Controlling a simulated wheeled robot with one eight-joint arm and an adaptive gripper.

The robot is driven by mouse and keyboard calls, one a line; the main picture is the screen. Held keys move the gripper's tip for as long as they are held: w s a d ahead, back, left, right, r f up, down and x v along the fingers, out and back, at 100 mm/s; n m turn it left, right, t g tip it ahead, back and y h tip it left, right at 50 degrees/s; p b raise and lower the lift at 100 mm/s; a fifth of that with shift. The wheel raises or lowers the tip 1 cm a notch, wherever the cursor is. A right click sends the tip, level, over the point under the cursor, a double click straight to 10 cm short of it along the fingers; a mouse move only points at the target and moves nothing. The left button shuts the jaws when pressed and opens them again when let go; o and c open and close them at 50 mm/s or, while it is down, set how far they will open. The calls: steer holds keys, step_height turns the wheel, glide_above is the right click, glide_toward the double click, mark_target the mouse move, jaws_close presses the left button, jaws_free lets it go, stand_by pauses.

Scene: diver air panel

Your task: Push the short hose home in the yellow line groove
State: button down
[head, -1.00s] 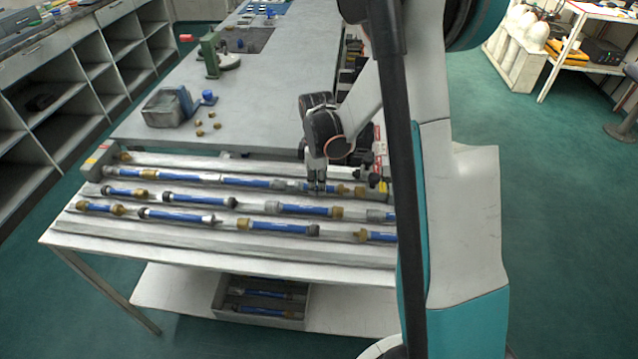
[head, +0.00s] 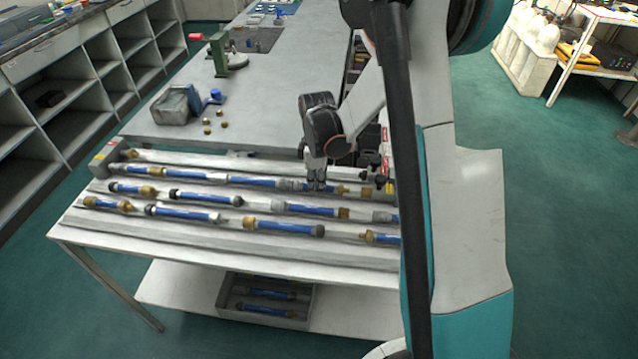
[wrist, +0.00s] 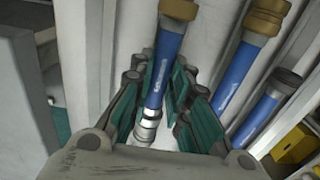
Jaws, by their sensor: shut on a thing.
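My gripper (head: 316,186) is low over the back row of hoses on the rack (head: 180,232), toward its right end. In the wrist view its teal-padded fingers (wrist: 165,105) are closed on both sides of a short blue hose (wrist: 160,72). A long blue hose (head: 253,182) lies to the left in the same row.
Other hoses lie in rows nearer the front, including one with a dark end (head: 283,226). A grey end block (head: 105,157) stands at the rack's left. A yellow part (wrist: 295,145) shows at right in the wrist view. Brass fittings (head: 207,131) lie on the bench behind.

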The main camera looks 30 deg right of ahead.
steer(key=shift+w+a, duration=0.1)
steer(key=shift+a, duration=0.05)
steer(key=c, duration=1.4)
jaws_free()
steer(key=shift+c, duration=0.2)
step_height(320, 180, up, 12)
